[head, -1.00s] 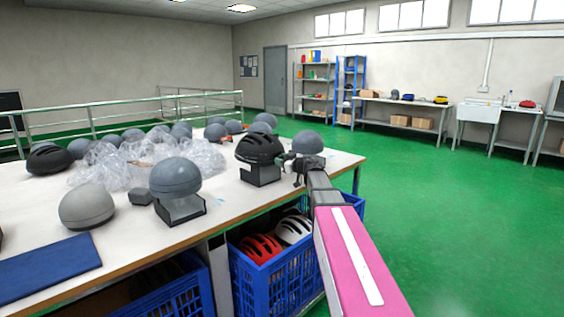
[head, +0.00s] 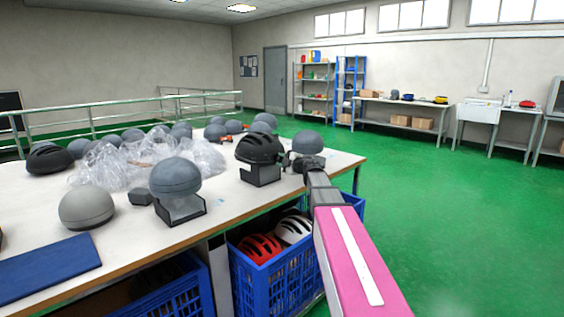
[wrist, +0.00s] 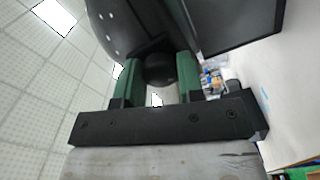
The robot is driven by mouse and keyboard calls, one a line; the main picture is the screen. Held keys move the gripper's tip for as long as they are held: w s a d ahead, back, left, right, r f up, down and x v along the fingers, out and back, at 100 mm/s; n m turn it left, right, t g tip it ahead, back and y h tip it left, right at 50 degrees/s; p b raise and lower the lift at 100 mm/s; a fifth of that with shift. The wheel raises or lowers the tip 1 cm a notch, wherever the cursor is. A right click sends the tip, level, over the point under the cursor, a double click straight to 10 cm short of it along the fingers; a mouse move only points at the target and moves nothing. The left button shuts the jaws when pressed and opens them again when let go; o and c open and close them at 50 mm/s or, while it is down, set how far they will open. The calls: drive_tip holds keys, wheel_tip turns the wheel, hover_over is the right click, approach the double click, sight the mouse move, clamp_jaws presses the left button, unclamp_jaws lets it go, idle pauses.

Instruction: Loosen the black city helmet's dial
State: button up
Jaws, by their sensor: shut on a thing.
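The black city helmet (head: 260,149) sits on a small black stand (head: 261,176) near the right end of the white table. My gripper (head: 287,160) is at the helmet's right side. In the wrist view, the helmet (wrist: 135,25) fills the top. Its round black dial (wrist: 160,69) lies between the green fingers of my gripper (wrist: 158,75), which are shut on it. The black stand also shows at the upper right of the wrist view (wrist: 240,22). The head view is too small to show the dial.
A grey headform (head: 307,143) stands just right of my gripper. Another grey headform on a stand (head: 175,177), crumpled clear plastic (head: 105,168) and several more rounded forms occupy the white table (head: 130,232). Blue crates (head: 290,285) with helmets sit below. The green floor at right is clear.

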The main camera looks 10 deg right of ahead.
drive_tip(key=n, duration=0.6)
idle(0.6)
drive_tip(key=o, duration=0.9)
drive_tip(key=shift+o, duration=0.2)
drive_tip(key=shift+s, duration=0.1)
drive_tip(key=v, duration=1)
drive_tip(key=shift+s+d, duration=0.2)
drive_tip(key=shift+s, duration=0.05)
